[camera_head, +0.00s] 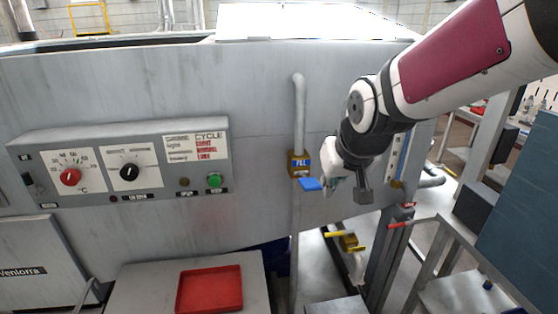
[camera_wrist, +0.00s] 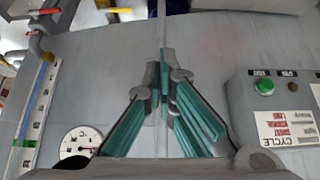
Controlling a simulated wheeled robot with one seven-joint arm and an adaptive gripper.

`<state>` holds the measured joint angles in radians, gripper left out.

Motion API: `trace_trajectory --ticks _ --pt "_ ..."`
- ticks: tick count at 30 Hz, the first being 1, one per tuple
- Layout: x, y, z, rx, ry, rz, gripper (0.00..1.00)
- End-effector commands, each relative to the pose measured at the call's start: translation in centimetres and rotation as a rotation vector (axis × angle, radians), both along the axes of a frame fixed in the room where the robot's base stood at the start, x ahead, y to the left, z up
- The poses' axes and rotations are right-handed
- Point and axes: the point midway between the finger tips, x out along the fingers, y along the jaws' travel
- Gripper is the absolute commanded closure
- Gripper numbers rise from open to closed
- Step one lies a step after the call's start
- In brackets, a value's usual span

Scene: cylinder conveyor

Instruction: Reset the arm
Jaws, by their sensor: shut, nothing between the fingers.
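My arm reaches in from the upper right of the head view. My gripper (camera_head: 333,184) is in front of the grey machine's front wall, beside the blue-handled FILL valve (camera_head: 304,168) on a vertical pipe. In the head view the wrist hides part of the fingers, and I cannot tell whether they touch the valve handle. In the wrist view the teal-padded fingers (camera_wrist: 165,78) come together at their tips, with nothing between them. The gripper is shut and empty.
The machine (camera_head: 150,80) carries a control panel with a red knob (camera_head: 70,177) and a green button (camera_head: 214,180). A red tray (camera_head: 210,289) lies on a grey surface below. A yellow-handled valve (camera_head: 340,233) sits below my gripper. A railed metal frame (camera_head: 445,240) stands at right.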

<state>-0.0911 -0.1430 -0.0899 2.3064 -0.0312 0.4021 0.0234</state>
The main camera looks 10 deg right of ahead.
Motion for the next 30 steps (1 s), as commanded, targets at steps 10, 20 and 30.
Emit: trace_trajectory --ticks 10,20,30 --pt "-4.8 0.0 2.6 0.009 0.011 0.0 1.0" --pt "-16.4 0.1 4.9 0.007 0.061 0.0 1.0" --pt "-20.0 0.2 4.8 0.0 0.085 0.0 1.0"
